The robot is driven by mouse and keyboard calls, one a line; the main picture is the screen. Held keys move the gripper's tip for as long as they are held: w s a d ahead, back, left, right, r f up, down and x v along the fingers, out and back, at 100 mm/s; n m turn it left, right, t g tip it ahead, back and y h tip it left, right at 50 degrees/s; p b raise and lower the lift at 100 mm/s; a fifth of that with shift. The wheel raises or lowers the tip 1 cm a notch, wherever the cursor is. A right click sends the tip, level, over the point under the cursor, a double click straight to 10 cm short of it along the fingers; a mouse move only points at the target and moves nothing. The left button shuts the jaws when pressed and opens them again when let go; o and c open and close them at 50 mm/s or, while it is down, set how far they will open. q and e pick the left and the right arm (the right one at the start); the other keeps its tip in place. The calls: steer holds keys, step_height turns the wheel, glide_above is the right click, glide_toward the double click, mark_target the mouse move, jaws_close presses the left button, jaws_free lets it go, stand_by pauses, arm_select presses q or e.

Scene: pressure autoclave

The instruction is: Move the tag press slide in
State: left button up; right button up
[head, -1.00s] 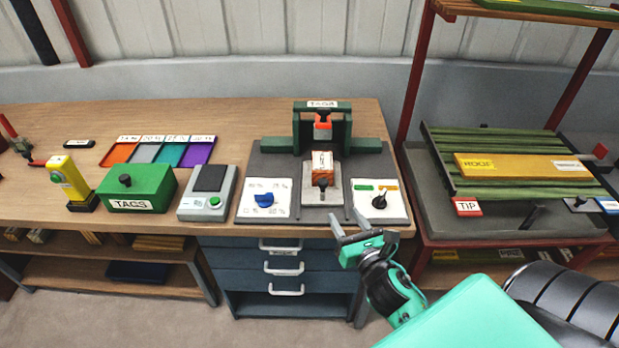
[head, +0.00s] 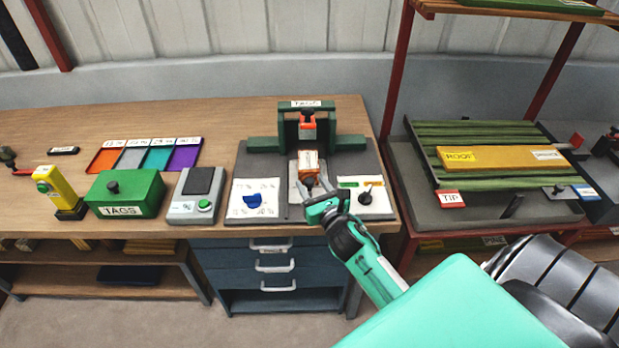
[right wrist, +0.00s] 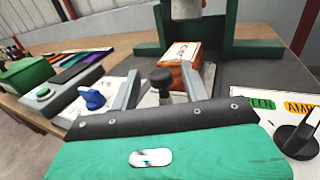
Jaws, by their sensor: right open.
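The tag press (head: 280,150) is a green frame labelled TAGS with an orange press head (head: 307,122), on a dark grey base. Its pale slide (right wrist: 207,76) carries an orange block with a white top (head: 308,163), in front of the frame. A black knob (right wrist: 161,78) stands at the slide's near end. My right gripper (head: 312,186) is open at the slide's front. In the right wrist view its fingers (right wrist: 160,88) lie either side of the knob, with gaps visible. The gripper partly hides the slide in the head view. My left gripper is not in view.
A panel with a blue knob (head: 252,201) is left of the slide, and one with a black knob (head: 366,196) is right. A grey device with a green button (head: 204,206) and a green TAGS box (head: 125,193) stand further left. A red-framed rack (head: 393,95) is at right.

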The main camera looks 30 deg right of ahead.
mark_target(309, 170)
steer(key=shift+w+d, duration=0.15)
steer(key=shift+w, duration=0.9)
jaws_close()
steer(key=shift+w+d+r, duration=0.1)
steer(key=shift+w+d, duration=0.5)
steer(key=shift+w, duration=0.25)
steer(key=shift+w+d, duration=0.55)
steer(key=shift+w, duration=0.3)
steer(key=shift+c, duration=0.6)
jaws_free()
steer(key=shift+o, duration=0.6)
steer(key=shift+w, duration=0.1)
